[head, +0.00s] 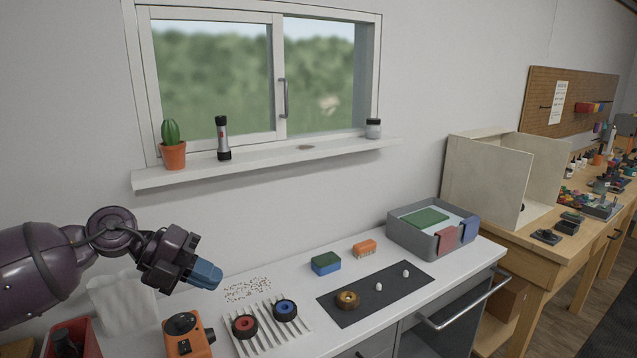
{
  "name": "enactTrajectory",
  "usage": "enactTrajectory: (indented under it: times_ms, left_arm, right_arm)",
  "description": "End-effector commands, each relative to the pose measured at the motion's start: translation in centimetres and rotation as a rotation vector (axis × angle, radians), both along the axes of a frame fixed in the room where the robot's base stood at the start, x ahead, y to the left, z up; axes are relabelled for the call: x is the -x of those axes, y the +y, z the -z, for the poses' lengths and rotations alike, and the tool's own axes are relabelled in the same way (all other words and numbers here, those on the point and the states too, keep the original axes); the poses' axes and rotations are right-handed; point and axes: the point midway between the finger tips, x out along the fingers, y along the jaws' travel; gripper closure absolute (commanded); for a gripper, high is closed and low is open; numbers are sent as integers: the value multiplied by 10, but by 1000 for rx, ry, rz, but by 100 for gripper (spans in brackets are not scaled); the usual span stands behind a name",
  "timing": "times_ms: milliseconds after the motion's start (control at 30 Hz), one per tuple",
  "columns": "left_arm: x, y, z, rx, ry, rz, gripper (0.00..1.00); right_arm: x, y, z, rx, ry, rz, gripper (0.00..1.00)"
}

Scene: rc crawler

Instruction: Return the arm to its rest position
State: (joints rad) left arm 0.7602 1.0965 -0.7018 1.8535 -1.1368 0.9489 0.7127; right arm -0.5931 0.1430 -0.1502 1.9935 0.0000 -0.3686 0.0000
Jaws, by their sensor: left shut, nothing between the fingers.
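My left arm comes in from the left edge, and its gripper (205,275) hangs in the air above the left part of the counter. The gripper points to the right and its blue-tipped fingers are together with nothing between them. It is apart from the counter and from the things on it. My right gripper does not show.
Below the gripper stand an orange device (188,338) and a white ribbed rack (265,330) with a red-centred and a blue-centred wheel. A dark mat (375,300) holds small parts. A grey bin (405,238) stands at the back right. A windowsill (270,163) juts from the wall.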

Motion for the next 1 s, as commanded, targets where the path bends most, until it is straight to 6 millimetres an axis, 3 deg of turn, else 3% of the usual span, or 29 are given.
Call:
enactTrajectory:
  times_ms: [100, 200, 333, 467, 600, 767, 1000]
  left_arm:
    - [-5, -29, -20, 254, -69, -39, 100]
    - [-11, -42, -34, 455, -106, -120, 100]
    - [-22, -44, -38, 691, -107, -293, 100]
    - [-32, -30, -20, 884, -47, -538, 100]
    - [-36, -5, 22, 1005, 69, -815, 100]
    - [-23, 24, 85, 1071, 245, -1110, 100]
    - [29, 57, 187, 1118, 554, -1473, 100]
  right_arm:
    - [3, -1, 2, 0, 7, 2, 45]
    - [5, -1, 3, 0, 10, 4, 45]
    - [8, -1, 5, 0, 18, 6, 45]
    - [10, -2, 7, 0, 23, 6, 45]
    - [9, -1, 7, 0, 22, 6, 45]
    - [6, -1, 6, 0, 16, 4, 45]
    - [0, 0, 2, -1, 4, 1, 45]
